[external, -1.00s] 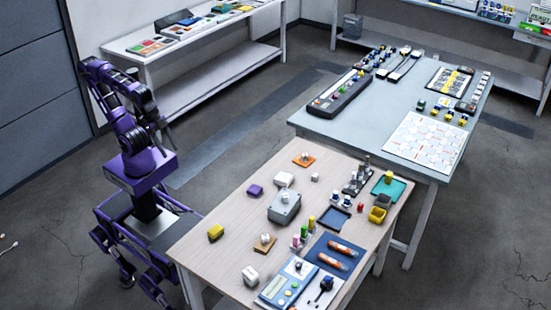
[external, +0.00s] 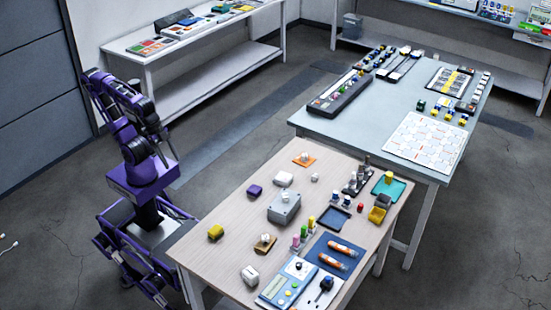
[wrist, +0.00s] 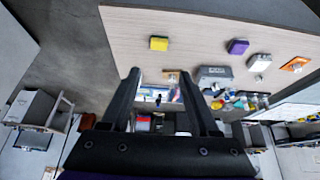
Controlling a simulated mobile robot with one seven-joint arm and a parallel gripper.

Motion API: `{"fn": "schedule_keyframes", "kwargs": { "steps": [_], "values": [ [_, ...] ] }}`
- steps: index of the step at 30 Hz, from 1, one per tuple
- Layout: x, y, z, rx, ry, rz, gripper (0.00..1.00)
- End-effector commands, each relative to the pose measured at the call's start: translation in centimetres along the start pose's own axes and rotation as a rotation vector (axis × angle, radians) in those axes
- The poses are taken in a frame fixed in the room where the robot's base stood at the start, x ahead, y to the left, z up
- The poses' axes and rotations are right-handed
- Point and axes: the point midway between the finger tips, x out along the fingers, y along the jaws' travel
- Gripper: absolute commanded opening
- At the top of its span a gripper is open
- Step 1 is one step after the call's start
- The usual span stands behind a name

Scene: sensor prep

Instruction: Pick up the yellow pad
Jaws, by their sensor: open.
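The yellow pad (external: 216,232) is a small block lying on the near-left part of the wooden table (external: 205,262), close to its left edge. In the wrist view the yellow pad (wrist: 159,44) shows upper centre, beyond my fingertips and apart from them. My gripper (wrist: 161,72) is open, with two dark fingers spread and nothing between them. In the external view my gripper (external: 164,132) is raised at the left, off the table and well away from the pad; its fingers are small there.
The wood right beside the pad is bare. A grey-blue table (external: 395,110) stands behind.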

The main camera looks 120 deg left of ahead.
Motion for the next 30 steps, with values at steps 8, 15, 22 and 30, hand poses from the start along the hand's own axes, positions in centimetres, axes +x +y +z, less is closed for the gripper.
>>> {"fn": "schedule_keyframes", "kwargs": {
  "steps": [8,15,22,30],
  "values": [
    [0.0,0.0,0.0,0.000,0.000,0.000,0.99],
    [0.0,0.0,-0.1,0.002,0.002,-0.001,1.00],
    [-1.8,2.2,-5.8,0.116,0.094,-0.051,1.00],
    [-2.7,10.2,-18.1,0.418,0.269,-0.073,1.00]
  ]
}}
